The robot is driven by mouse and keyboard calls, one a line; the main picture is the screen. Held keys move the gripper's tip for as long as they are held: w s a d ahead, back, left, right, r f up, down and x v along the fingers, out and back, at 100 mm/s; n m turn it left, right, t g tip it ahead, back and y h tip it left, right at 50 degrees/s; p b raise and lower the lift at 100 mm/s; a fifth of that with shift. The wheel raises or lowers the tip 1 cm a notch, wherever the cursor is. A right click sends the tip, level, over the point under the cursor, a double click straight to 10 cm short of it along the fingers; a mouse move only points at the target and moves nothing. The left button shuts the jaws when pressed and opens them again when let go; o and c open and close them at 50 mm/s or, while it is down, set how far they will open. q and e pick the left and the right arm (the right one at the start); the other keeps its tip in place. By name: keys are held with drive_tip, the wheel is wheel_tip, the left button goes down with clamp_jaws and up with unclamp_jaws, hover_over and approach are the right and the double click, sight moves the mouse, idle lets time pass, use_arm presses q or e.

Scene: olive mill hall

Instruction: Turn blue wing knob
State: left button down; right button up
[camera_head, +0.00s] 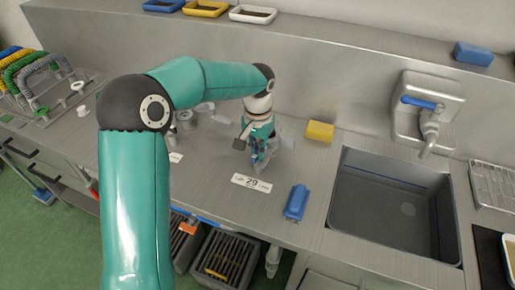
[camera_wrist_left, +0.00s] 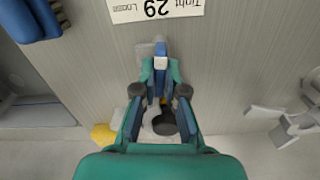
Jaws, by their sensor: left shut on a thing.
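My left gripper (camera_head: 259,150) reaches down to the steel counter from above, at the middle of the head view. In the left wrist view my gripper (camera_wrist_left: 160,75) has its two teal fingers closed on the blue wing knob (camera_wrist_left: 161,48), one on each side. The knob's blue wing points toward the label and a pale part shows on it. In the head view the fingers hide most of the knob. A white label (camera_head: 251,183) reading 29 lies in front of it; in the left wrist view it (camera_wrist_left: 155,9) shows upside down with "Tight" and "Loose". My right gripper is not in view.
A yellow sponge (camera_head: 320,131) and a blue block (camera_head: 296,202) lie right of the gripper. Beyond them are a sink (camera_head: 345,222) and a blue-handled tap (camera_head: 428,130). Metal fittings (camera_head: 187,120) stand close on the left. Bare counter lies around the label.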

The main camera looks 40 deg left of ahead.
use_arm(q)
drive_tip(key=m, duration=0.4)
drive_tip(key=shift+w+r+m+p, duration=0.1)
drive_tip(key=shift+r+m+p, duration=0.05)
drive_tip(key=shift+m+p, duration=0.25)
drive_tip(key=m, duration=0.3)
drive_tip(key=shift+m+p, duration=0.3)
drive_tip(key=shift+p, duration=0.1)
drive_tip(key=m+p, duration=0.1)
drive_tip(key=m, duration=0.6)
drive_tip(key=shift+m+p, duration=0.3)
drive_tip(key=shift+m, duration=0.1)
drive_tip(key=c, duration=1.2)
unclamp_jaws()
drive_tip(key=shift+c, duration=0.2)
